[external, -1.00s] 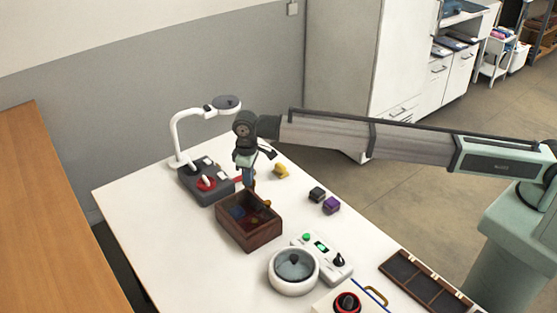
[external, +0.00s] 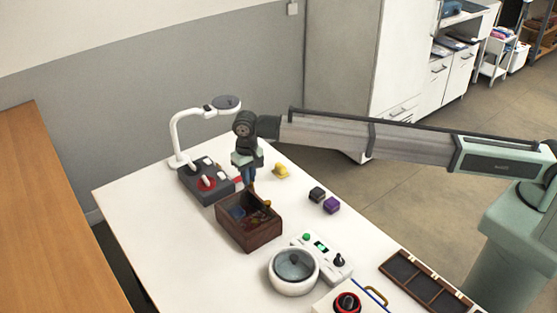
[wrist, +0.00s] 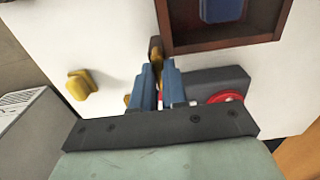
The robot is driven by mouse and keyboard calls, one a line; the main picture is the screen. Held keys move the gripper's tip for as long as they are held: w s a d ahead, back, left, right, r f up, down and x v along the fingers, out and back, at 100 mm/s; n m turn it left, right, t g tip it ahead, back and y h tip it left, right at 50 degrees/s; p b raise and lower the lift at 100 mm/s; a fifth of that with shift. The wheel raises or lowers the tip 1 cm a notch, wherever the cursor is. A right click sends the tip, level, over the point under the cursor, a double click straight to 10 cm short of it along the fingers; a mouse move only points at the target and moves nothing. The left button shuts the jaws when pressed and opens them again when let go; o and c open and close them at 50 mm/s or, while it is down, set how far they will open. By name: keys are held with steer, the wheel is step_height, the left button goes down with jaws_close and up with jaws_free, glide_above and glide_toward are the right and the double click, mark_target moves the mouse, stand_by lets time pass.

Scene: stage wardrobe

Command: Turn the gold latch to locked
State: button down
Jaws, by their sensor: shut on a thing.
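The gold latch (wrist: 155,48) shows as a small brownish-gold piece beside the corner of the dark wooden box (wrist: 225,43) in the wrist view.
A grey control box (external: 205,187) with a red disc and a white lamp stand close behind my gripper. A yellow piece (external: 281,170) and black and purple blocks (external: 331,205) lie to the right. A white round pot (external: 293,285) stands nearer.

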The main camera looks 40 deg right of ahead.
stand_by(0.5)
steer(key=c, duration=1.2)
jaws_free()
steer(key=shift+o, duration=0.2)
steer(key=shift+r, duration=0.1)
step_height(320, 180, up, 14)
steer(key=shift+f, duration=0.2)
